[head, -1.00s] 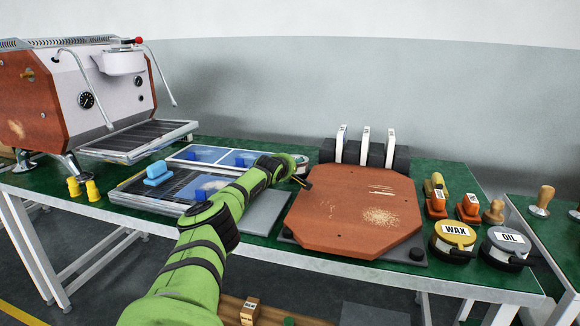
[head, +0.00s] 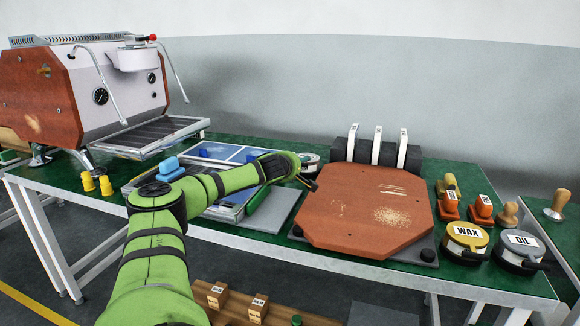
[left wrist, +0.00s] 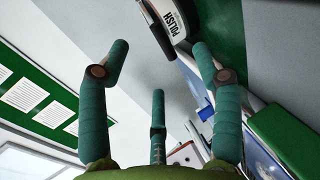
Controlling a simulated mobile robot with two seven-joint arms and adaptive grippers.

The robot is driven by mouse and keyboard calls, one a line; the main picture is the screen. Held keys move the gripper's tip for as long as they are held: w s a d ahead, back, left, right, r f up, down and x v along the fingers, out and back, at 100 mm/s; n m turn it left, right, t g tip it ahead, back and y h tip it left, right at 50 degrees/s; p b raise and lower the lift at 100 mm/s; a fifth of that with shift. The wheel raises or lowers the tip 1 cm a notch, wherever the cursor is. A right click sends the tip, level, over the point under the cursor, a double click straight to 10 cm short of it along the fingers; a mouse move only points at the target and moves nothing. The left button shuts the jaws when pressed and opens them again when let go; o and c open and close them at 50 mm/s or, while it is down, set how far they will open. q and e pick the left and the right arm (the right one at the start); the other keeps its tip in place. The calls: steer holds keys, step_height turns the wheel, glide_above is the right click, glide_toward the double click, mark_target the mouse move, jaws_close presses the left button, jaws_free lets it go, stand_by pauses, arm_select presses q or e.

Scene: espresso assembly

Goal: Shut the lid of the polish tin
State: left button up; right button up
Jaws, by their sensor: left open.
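The polish tin (head: 310,160) stands at the back of the green table, just left of the panel stand, partly hidden by my left arm. In the left wrist view, the tin's white POLISH label (left wrist: 172,17) and dark edge show at the top, cut off by the frame. I cannot tell the angle of its lid. My left gripper (head: 311,184) is in front of the tin, by the left edge of the wooden panel. In the left wrist view, its green fingers (left wrist: 160,55) are spread and empty, pointing towards the tin's side. My right gripper is not in view.
The wooden panel (head: 365,215) lies right of my left gripper. White-labelled holders (head: 378,148) stand behind it. The wax tin (head: 466,238) and oil tin (head: 519,247) are at the right. The espresso machine (head: 95,90) and trays are at the left. A grey plate (head: 272,212) is bare.

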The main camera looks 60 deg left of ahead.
arm_select(q)
steer(key=v, duration=0.3)
steer(key=shift+s+d+r, duration=0.2)
steer(key=shift+v, duration=0.8)
steer(key=shift+f, duration=0.15)
